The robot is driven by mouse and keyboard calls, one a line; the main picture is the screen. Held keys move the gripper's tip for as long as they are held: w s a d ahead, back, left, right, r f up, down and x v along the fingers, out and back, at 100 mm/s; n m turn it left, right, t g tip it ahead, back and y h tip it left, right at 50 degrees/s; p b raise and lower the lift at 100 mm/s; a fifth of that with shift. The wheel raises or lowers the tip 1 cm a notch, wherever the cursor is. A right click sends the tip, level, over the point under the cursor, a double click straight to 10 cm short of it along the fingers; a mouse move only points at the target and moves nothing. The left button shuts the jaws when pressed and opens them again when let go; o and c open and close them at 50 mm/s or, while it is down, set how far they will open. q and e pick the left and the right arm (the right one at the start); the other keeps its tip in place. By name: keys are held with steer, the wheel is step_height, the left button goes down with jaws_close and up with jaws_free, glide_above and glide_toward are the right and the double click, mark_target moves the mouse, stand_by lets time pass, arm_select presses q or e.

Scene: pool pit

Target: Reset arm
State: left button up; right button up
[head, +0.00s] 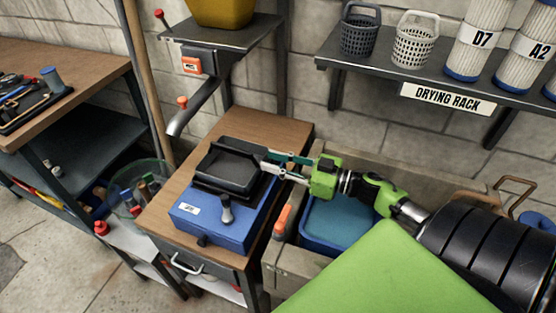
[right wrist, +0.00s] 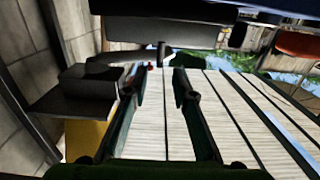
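My right gripper (head: 265,161) reaches in from the right in the head view. Its green and grey fingers are apart, with the tips beside or over the right edge of the black tray (head: 228,168). I cannot tell whether they touch it. The tray sits on a blue weighing device (head: 222,212) with a black knob. In the right wrist view, the two dark fingers of my right gripper (right wrist: 160,88) stand apart with nothing held between them. My left gripper is not in view.
The blue device stands on a small wooden cabinet (head: 180,190). A sink with a blue basin (head: 340,222) lies under the right arm. A metal shelf with a spout (head: 190,112) is behind. The drying rack (head: 440,90) holds baskets and filter cartridges.

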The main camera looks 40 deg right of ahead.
steer(key=shift+s+d, duration=0.2)
steer(key=shift+s, duration=0.2)
